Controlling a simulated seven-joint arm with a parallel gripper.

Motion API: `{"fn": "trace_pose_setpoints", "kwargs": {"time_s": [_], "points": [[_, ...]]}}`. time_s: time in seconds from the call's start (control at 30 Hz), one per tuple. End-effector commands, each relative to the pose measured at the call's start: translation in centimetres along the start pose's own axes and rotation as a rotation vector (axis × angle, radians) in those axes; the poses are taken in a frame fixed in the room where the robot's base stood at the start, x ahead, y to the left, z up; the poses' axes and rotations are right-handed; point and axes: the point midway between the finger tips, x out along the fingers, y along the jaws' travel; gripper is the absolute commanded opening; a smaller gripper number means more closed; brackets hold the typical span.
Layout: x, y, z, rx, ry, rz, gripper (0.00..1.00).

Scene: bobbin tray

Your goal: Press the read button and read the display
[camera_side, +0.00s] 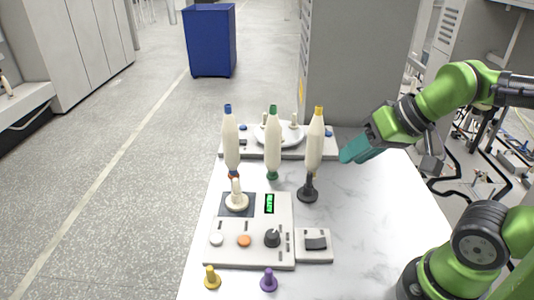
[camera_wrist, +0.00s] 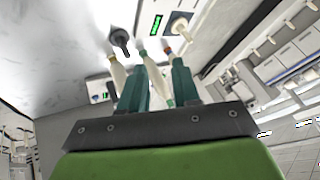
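A white control panel (camera_side: 225,256) lies on the table. Its small display (camera_side: 269,203) shows green characters, too small to read surely; the display also shows in the wrist view (camera_wrist: 157,22). The panel carries a white button (camera_side: 216,240), an orange button (camera_side: 244,241) and a black knob (camera_side: 272,238); I cannot tell which is the read button. My gripper (camera_side: 345,157) is above the table, right of the bobbins and away from the panel. In the wrist view its teal fingers (camera_wrist: 160,78) are apart, with nothing visibly held between them.
Tall white bobbins with blue (camera_side: 231,142), green (camera_side: 273,145) and yellow (camera_side: 316,145) tips stand behind the panel. A black stand (camera_side: 308,190) is below the yellow-tipped one. Yellow (camera_side: 212,279) and purple (camera_side: 269,281) pegs stand in front.

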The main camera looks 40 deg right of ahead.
Motion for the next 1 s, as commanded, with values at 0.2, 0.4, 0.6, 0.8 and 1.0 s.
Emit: {"fn": "trace_pose_setpoints", "kwargs": {"time_s": [0.2,0.4,0.6,0.8,1.0], "points": [[0.0,-0.01,0.0,0.0,0.0,0.0,0.0],[0.0,-0.01,-0.01,0.0,0.0,0.0,0.0],[0.0,-0.01,-0.01,0.0,0.0,0.0,0.0],[0.0,-0.01,-0.01,0.0,0.0,0.0,0.0],[0.0,-0.01,0.0,0.0,0.0,0.0,0.0]]}}
